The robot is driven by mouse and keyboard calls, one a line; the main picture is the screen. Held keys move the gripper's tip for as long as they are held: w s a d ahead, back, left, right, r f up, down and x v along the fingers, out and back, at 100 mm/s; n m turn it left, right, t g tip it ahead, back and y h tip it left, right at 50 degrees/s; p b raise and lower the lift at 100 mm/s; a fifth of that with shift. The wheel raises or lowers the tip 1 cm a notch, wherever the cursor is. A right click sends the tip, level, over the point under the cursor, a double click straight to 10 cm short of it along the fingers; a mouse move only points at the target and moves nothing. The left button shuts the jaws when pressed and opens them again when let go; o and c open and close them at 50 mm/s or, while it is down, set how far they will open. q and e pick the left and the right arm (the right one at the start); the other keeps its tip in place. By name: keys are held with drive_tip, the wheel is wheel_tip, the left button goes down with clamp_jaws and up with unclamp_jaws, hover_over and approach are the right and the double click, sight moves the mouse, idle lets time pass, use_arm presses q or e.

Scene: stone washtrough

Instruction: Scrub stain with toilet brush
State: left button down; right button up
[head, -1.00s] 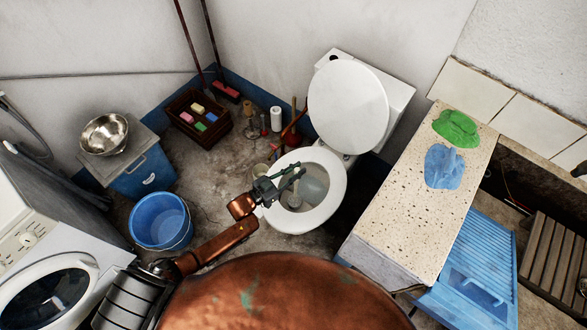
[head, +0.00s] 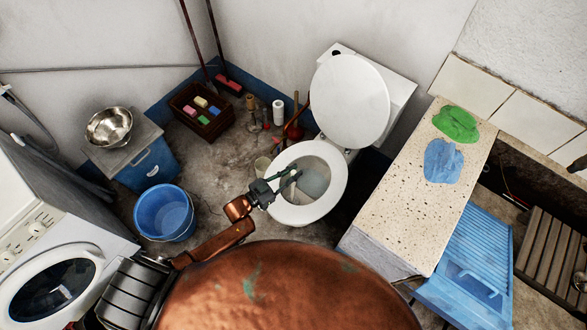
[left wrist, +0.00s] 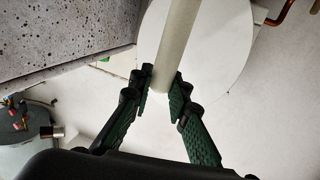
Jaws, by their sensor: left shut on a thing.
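The toilet (head: 334,200) stands in the middle of the head view with its white lid (head: 349,102) raised. My left gripper (head: 296,176) is over the open bowl, reaching in from the left. In the left wrist view, my left gripper (left wrist: 161,92) is shut on the pale handle of the toilet brush (left wrist: 176,42). The handle runs up out of that picture, in front of the white lid (left wrist: 225,50). The brush head is not clearly seen. I cannot make out a stain in the bowl. My right gripper is not in view.
A blue bucket (head: 164,213) and a washing machine (head: 52,285) are at the left. A speckled stone counter (head: 412,215) with green and blue cloths is on the right. A crate (head: 201,113) and several small things stand behind the toilet's left side.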

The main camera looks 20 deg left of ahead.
use_arm(q)
drive_tip(key=shift+s+a+f, duration=0.1)
drive_tip(key=shift+s, duration=0.25)
drive_tip(key=shift+s+d+p, duration=0.2)
drive_tip(key=shift+s+d, duration=0.05)
drive_tip(key=shift+d, duration=0.35)
drive_tip(key=shift+s+d+p, duration=0.15)
drive_tip(key=shift+s+d, duration=0.05)
drive_tip(key=shift+d, duration=0.35)
drive_tip(key=shift+w+d+b, duration=0.25)
drive_tip(key=shift+w+d, duration=0.05)
drive_tip(key=shift+w, duration=0.5)
drive_tip(key=shift+w+d+b, duration=0.2)
drive_tip(key=shift+w+d, duration=0.1)
drive_tip(key=shift+w, duration=0.55)
drive_tip(key=shift+w+d+b, duration=0.25)
drive_tip(key=shift+w+d, duration=0.05)
drive_tip(key=shift+w, duration=0.5)
